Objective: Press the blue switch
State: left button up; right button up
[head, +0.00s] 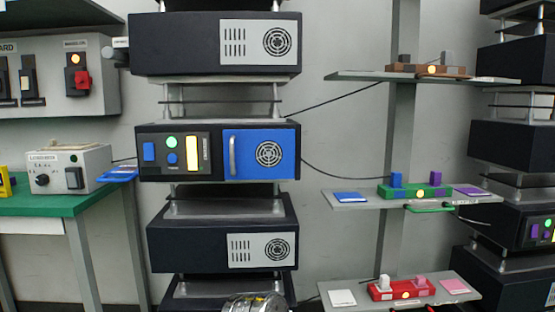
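Several blue parts are in the head view. A blue rectangular switch (148,152) is at the left end of the dark box's front panel (205,153). A round blue button (172,158) sits right of it, below a lit green round one (172,141). On the right-hand middle shelf, a blue upright block (396,180) stands on the left of a green base (410,191), with a purple block (436,179) on its right. A flat blue pad (347,197) lies left of that base. Neither of my grippers is in view.
A blue door (258,153) with a grey handle fills the panel's right half. Similar dark boxes stand above and below. A red base (404,291) with white and pink blocks is on the lower shelf. A green table (60,203) with a grey control box (70,169) stands at left.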

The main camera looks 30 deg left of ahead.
aim_at(148, 148)
jog(key=u, duration=1.85)
